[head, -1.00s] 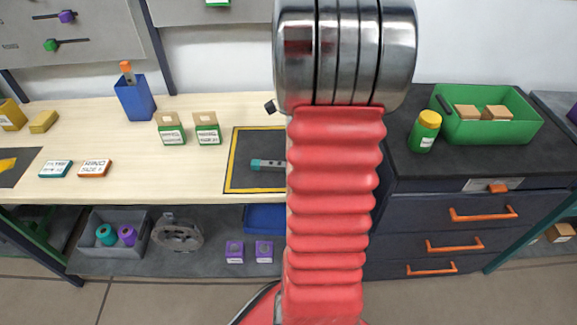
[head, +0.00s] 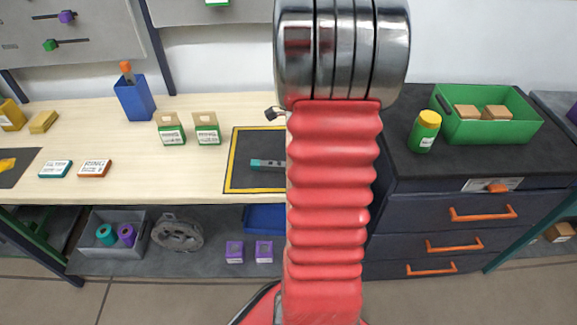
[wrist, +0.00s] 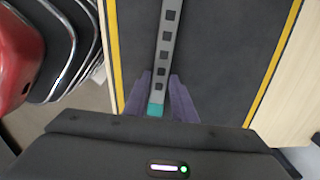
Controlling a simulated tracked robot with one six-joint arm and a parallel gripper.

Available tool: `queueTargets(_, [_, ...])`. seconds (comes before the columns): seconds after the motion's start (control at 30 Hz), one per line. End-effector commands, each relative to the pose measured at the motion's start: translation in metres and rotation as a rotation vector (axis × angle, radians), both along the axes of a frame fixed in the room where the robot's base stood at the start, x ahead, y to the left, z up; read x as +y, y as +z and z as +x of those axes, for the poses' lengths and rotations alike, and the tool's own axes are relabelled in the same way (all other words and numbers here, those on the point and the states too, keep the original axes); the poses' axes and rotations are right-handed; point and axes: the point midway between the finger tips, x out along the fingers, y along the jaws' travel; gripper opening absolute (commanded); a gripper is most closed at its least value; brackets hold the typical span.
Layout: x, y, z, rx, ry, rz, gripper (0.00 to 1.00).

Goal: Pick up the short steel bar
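The short steel bar (wrist: 167,40) is grey with a row of dark square holes and a teal end. It lies on a dark mat (wrist: 225,50) with a yellow border. In the head view only the teal end and a little of the bar (head: 266,163) show; my arm hides the rest. In the wrist view my gripper (wrist: 160,77) has its two purple-grey fingers on either side of the bar, near the teal end. Narrow gaps show between the fingertips and the bar, so it looks open. Whether the fingers are level with the bar is unclear.
Two small green-and-tan boxes (head: 208,134) and a blue holder (head: 135,99) stand left of the mat (head: 240,145) on the wooden bench. Right of my arm, a yellow-lidded green jar (head: 424,131) and a green crate (head: 500,130) stand on a dark cabinet.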

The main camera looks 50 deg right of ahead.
Motion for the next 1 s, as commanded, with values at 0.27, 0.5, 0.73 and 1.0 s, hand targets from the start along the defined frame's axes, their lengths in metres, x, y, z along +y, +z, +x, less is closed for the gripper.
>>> queueTargets(0.27, [0.000,0.000,0.000,0.000,0.000,0.000,0.04])
queueTargets(0.5, [0.000,0.000,0.000,-0.001,0.000,-0.001,0.00])
queueTargets(0.73, [0.000,0.001,0.000,-0.001,0.000,-0.001,0.00])
queueTargets(1.0, [-0.001,0.027,0.001,-0.003,0.000,-0.004,0.00])
